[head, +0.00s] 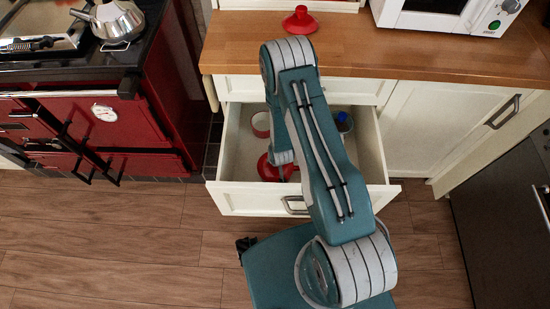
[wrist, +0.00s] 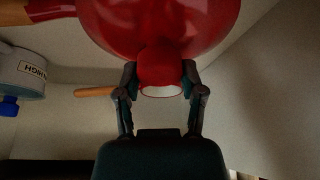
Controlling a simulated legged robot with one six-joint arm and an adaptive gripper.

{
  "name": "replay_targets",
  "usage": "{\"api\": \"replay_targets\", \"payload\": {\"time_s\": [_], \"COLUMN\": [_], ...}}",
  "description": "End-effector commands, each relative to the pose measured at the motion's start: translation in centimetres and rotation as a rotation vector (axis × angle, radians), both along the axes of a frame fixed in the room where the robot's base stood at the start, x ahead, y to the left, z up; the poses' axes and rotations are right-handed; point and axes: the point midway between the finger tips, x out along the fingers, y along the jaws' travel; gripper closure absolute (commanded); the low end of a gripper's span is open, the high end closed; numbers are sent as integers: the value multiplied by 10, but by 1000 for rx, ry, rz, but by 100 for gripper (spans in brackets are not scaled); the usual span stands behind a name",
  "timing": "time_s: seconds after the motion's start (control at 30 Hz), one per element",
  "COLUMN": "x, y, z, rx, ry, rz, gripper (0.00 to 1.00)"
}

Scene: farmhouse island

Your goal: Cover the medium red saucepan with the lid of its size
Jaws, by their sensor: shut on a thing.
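My gripper (wrist: 160,80) is down inside the open drawer, its fingers on either side of a red knob (wrist: 160,66) that joins a broad glossy red lid (wrist: 165,22). In the head view my arm partly hides this red lid (head: 267,170) low in the drawer. A pale oval shows below the knob; I cannot tell whether it belongs to the knob or a pan behind. A red pan with a white inside (head: 261,124) stands further back in the drawer. Another red lid with a knob (head: 300,20) lies on the wooden counter. I cannot tell which saucepan is the medium one.
The drawer (head: 235,192) is pulled out, its walls close around my gripper. A grey labelled container (wrist: 22,72) and a blue object (head: 343,117) are inside. A wooden handle (wrist: 95,91) shows nearby. A red stove with a kettle (head: 115,20) stands left, a microwave (head: 440,14) right.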

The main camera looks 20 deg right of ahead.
Motion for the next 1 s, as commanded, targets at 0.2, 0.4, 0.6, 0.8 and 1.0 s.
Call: {"api": "replay_targets", "payload": {"time_s": [0.2, 0.4, 0.6, 0.8, 1.0], "x": [0, 0, 0, 1, 1], "y": [0, 0, 0, 0, 0], "z": [-3, -3, -3, 5, 19], "rx": [0, 0, 0, 0, 0], "ry": [-1, -1, 0, -2, -3], "rz": [0, 0, 0, 0, 0], "gripper": [35, 8, 8, 8, 8]}}
